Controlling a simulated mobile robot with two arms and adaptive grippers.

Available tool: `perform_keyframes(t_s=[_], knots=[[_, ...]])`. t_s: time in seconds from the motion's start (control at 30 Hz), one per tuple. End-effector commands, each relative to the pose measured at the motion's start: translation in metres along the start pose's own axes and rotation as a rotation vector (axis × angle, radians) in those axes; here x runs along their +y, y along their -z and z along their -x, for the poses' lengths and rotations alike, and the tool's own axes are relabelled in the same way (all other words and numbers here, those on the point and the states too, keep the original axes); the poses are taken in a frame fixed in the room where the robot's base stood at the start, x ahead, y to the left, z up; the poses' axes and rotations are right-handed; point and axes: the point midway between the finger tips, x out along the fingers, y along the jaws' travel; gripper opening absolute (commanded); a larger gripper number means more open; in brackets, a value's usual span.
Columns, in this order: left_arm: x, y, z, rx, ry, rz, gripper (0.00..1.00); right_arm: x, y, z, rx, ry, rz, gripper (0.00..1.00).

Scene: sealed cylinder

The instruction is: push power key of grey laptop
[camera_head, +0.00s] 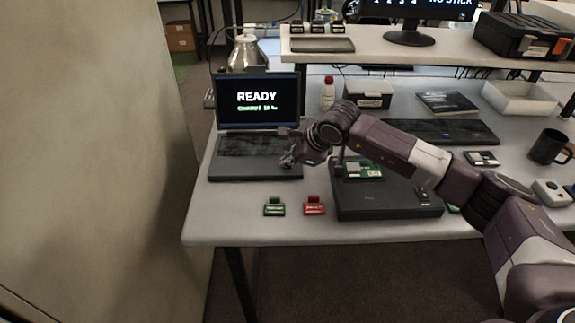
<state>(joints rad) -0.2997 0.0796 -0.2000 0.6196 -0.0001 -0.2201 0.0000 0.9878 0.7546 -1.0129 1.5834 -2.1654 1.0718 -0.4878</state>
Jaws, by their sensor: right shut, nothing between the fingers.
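The grey laptop (245,166) stands open at the left end of the white table. Its screen (257,102) is lit and shows the word READY in white, with a line of green text below. My right gripper (287,162) is shut and empty, over the right side of the laptop's keyboard deck. I cannot tell whether its tips touch the laptop. The power key is not distinguishable; the gripper and wrist cover part of the deck's right side. My left gripper is not in view.
A green item (274,207) and a red item (314,206) lie in front of the laptop. A dark flat case (385,204) with a green circuit board (362,172) lies under my right arm. A red-capped bottle (328,94) and a dark mug (548,147) stand farther back and right.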

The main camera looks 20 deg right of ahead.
Motion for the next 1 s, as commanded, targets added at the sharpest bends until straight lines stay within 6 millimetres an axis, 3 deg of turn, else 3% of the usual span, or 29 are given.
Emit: perform_keyframes(t_s=[0.63,1.0], knots=[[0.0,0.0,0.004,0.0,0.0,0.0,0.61,-0.007,-0.007,0.012,-0.001,0.001,0.0,0.0],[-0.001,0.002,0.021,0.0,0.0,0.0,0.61,-0.022,-0.022,0.04,0.0,0.001,0.0,0.0]])
